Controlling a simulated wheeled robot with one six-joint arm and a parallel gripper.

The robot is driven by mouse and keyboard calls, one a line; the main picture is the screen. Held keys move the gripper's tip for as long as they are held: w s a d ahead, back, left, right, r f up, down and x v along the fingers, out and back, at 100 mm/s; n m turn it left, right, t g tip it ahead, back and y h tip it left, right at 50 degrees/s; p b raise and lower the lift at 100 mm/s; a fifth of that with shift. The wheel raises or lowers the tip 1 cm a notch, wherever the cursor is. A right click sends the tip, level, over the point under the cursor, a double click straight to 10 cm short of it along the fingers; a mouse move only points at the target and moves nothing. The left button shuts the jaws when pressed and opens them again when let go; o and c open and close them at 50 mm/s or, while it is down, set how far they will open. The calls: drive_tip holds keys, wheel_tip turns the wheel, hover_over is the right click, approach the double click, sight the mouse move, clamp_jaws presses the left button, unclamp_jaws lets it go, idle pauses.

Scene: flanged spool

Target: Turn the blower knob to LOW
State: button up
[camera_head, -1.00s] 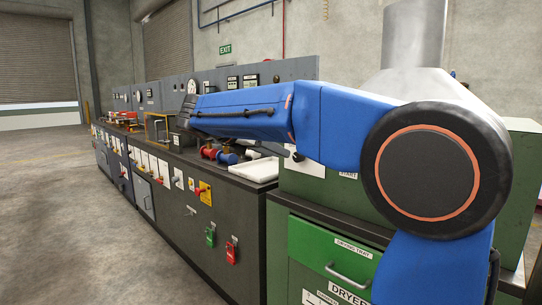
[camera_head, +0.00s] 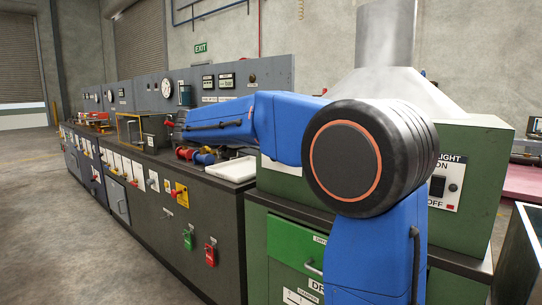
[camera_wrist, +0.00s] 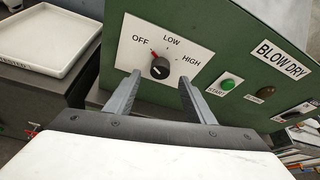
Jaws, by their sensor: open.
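The blower knob (camera_wrist: 159,68) is a round black dial on a white plate (camera_wrist: 135,48) marked OFF, LOW and HIGH, in the wrist view. A red mark at its upper left points toward OFF; LOW is above it and HIGH to its upper right. My gripper (camera_wrist: 160,79) is open, its two grey fingers on either side of the knob in the picture. I cannot tell whether they touch the panel. In the head view my blue arm hides the knob and the gripper's fingers.
The green panel also carries a green START button (camera_wrist: 227,84), a dark lamp (camera_wrist: 265,92) and a BLOW DRY label (camera_wrist: 281,58). A white tray (camera_head: 232,169) lies on the bench left of the green cabinet (camera_head: 470,185). The concrete floor (camera_head: 60,250) at left is clear.

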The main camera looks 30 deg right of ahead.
drive_tip(key=x, duration=0.6)
drive_tip(key=shift+d, duration=0.2)
drive_tip(key=shift+c, duration=0.7)
drive_tip(key=c, duration=0.9)
